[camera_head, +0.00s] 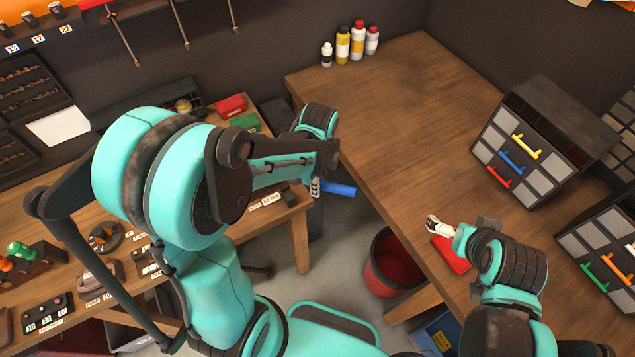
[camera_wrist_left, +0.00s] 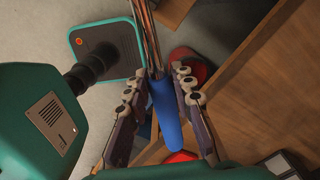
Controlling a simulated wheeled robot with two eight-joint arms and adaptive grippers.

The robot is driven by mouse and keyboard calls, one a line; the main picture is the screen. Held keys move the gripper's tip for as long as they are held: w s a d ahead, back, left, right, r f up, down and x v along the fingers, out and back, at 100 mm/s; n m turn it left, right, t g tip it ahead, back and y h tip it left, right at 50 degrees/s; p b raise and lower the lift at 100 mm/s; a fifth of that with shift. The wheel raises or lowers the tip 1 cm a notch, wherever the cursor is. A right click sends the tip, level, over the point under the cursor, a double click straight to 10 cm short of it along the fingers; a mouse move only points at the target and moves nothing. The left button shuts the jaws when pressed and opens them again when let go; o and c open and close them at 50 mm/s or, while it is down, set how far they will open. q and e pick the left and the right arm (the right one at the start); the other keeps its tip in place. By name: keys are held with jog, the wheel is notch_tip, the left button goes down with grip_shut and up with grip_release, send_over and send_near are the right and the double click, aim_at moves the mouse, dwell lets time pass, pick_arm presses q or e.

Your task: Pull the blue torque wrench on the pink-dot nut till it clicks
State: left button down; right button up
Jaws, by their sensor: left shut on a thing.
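The blue torque wrench shows its blue handle (camera_head: 338,189) just past the bench corner in the head view. In the left wrist view its blue handle (camera_wrist_left: 166,112) lies between the two fingers of my left gripper (camera_wrist_left: 160,84), which is shut on it. In the head view my left gripper (camera_head: 315,186) is small and partly hidden by my own arm. My right gripper (camera_head: 438,226) is over the right bench beside a red pad (camera_head: 452,254); its finger gap is too small to judge. I cannot make out the pink-dot nut in either view.
A red bin (camera_head: 381,285) stands on the floor between the benches. Several bottles (camera_head: 343,46) stand at the back of the right bench (camera_head: 385,120). Drawer cabinets (camera_head: 530,150) stand at right. The left bench holds small labelled parts. The right bench's middle is clear.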

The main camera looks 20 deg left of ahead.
pick_arm(q)
jog(key=shift+r, duration=0.2)
jog(key=shift+r+p, duration=0.4)
jog(key=shift+r, duration=0.1)
jog(key=shift+f+b, duration=0.85)
jog(key=shift+b, duration=0.35)
dwell(2.5)
jog(key=shift+s+a+m, duration=0.1)
jog(key=shift+s+m, duration=0.65)
jog(key=shift+s, duration=0.7)
jog(key=shift+s+m, duration=0.75)
jog(key=shift+s, duration=0.65)
jog(key=shift+s, duration=0.1)
jog(key=shift+s+a+m+p, duration=0.25)
jog(key=shift+s+m, duration=0.2)
jog(key=shift+s, duration=0.4)
jog(key=shift+s+a+m+p, duration=0.25)
jog(key=shift+s+m, duration=0.25)
jog(key=shift+s, duration=0.4)
jog(key=shift+s+a+m+p, duration=0.15)
jog(key=shift+s+a+m, duration=0.25)
jog(key=shift+s, duration=0.45)
